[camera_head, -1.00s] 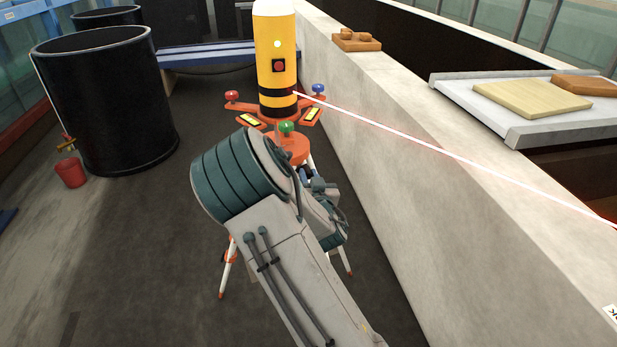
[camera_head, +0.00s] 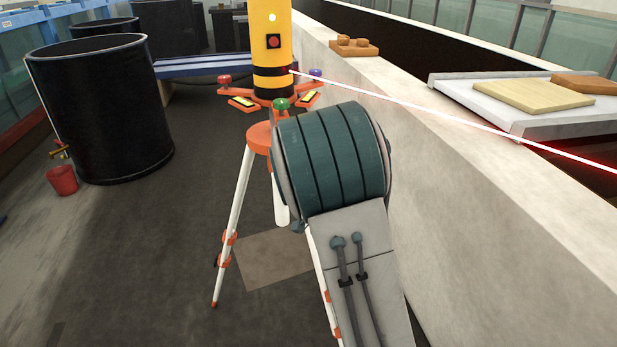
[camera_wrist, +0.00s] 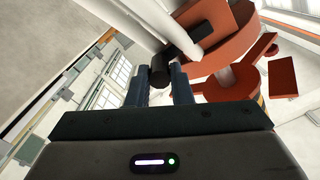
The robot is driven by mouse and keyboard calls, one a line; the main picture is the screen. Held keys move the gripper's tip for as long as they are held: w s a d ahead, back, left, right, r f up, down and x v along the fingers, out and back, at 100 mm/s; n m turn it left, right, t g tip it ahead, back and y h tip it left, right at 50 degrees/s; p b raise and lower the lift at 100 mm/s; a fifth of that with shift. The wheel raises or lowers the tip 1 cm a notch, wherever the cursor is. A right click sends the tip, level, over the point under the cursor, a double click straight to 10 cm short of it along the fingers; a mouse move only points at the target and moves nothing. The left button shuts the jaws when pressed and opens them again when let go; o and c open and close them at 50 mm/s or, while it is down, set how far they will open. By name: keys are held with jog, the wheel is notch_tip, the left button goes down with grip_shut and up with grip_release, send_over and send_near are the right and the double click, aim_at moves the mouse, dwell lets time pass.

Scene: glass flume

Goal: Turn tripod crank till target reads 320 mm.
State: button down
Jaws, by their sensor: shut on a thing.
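In the head view the tripod (camera_head: 258,138) has an orange head and white legs and carries a yellow laser unit (camera_head: 271,40) with black bands. A red beam (camera_head: 450,110) leaves the unit to the right. In the wrist view my gripper (camera_wrist: 163,75) is shut on a dark cylindrical knob (camera_wrist: 160,70), apparently the crank handle, beneath the orange tripod head (camera_wrist: 222,45). In the head view my arm hides the gripper and crank. The target and its reading do not show.
A pale wall (camera_head: 470,190) runs along the right, with a tray (camera_head: 500,105) and a small wooden block (camera_head: 352,47) on top. A black barrel (camera_head: 100,115) and red bucket (camera_head: 62,179) stand at the left. The floor between barrel and tripod is clear.

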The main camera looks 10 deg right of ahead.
jog(key=c, duration=1.3)
grip_release()
jog(key=s+b, duration=1.1)
jog(key=s, duration=0.2)
jog(key=shift+s+b, duration=0.35)
